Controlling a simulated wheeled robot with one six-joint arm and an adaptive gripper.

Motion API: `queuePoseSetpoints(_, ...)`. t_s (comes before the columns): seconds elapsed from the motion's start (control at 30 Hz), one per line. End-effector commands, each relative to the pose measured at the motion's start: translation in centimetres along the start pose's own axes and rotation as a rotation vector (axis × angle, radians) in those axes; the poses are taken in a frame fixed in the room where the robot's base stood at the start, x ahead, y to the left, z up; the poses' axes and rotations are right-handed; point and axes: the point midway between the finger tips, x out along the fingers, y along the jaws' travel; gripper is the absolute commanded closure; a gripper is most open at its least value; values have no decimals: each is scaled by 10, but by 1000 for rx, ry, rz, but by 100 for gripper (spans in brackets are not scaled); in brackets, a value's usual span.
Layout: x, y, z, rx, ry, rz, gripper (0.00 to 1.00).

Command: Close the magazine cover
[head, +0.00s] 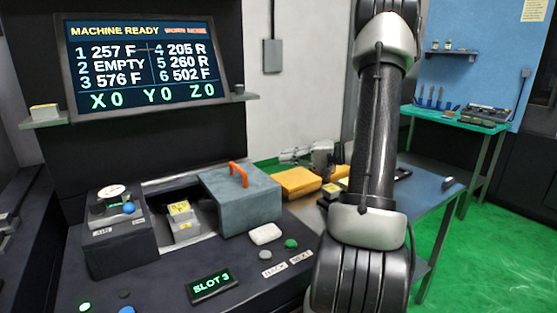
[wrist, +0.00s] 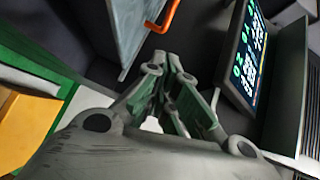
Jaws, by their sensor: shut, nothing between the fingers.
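The magazine cover (head: 243,199) is a blue-grey box-shaped lid with an orange handle (head: 238,174) on top. In the head view it stands to the right of an open recess, in which a block with a yellow top (head: 181,211) shows. The cover leaves this part of the recess uncovered. My gripper (head: 284,156) is shut and empty, behind and to the right of the cover, pointing left. In the wrist view the fingertips (wrist: 172,62) are close together. The cover (wrist: 127,30) and its handle (wrist: 167,16) show beyond them, apart from the fingers.
The display (head: 140,65) stands above the console. A dark box with a blue knob (head: 115,213) is left of the recess. A white object (head: 265,234) and buttons lie in front of the cover. A yellow box (head: 297,182) is to the right, near a blue table (head: 440,187).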

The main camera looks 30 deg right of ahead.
Motion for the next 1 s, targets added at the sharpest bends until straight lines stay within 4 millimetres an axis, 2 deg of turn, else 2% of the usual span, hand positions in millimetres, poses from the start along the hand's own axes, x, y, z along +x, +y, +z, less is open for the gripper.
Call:
queuePoseSetpoints(0.4, 87, 1, 3, 4, -4, 2, 100)
queuePoseSetpoints(0.63, 106, 0, 25, 3, -2, 2, 100)
queuePoseSetpoints(1.0, 110, 1, 29, 3, 0, 3, 100)
